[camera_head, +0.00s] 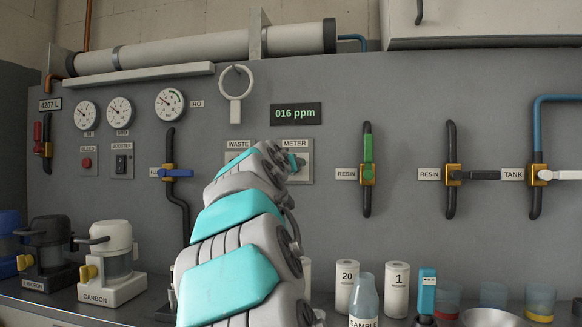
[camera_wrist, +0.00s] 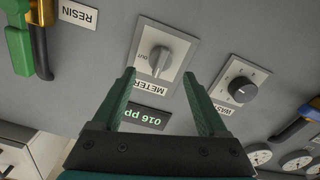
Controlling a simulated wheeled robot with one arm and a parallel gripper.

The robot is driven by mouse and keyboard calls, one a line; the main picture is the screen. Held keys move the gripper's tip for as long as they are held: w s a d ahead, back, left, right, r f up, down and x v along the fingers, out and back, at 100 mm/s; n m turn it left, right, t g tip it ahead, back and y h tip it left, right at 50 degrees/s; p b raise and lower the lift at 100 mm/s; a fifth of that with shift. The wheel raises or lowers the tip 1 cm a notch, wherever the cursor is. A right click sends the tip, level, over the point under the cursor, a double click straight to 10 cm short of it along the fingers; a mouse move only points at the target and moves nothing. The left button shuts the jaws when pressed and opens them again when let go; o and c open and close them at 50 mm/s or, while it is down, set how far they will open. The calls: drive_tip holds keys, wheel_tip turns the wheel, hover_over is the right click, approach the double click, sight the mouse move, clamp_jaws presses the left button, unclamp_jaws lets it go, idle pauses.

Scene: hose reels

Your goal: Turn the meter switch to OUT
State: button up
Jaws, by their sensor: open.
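The meter switch (camera_wrist: 160,58) is a grey knob with a raised grip bar on a light square plate. In the wrist view, turned about upside down, the bar runs roughly up and down, with the word OUT just left of it. Its METER label (camera_wrist: 150,86) is below it there. My gripper (camera_wrist: 159,73) is open, its two green fingers reaching toward the plate on either side of the knob's lower end. No contact is visible. In the head view the METER plate (camera_head: 304,172) is at the wall, and my gripper (camera_head: 291,161) and arm hide the knob.
The black waste knob (camera_wrist: 242,89) is close by the meter plate. The display (camera_head: 296,113) reads 016 ppm. Valves with a green handle (camera_head: 368,155) and blue handle (camera_head: 177,173) flank the plates. Bottles and canisters (camera_head: 397,290) stand on the bench below.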

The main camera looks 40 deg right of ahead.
drive_tip(key=x, duration=0.5)
drive_tip(key=shift+w+d+p, duration=0.15)
drive_tip(key=shift+w+p, duration=0.05)
drive_tip(key=shift+p, duration=0.15)
clamp_jaws()
idle(0.3)
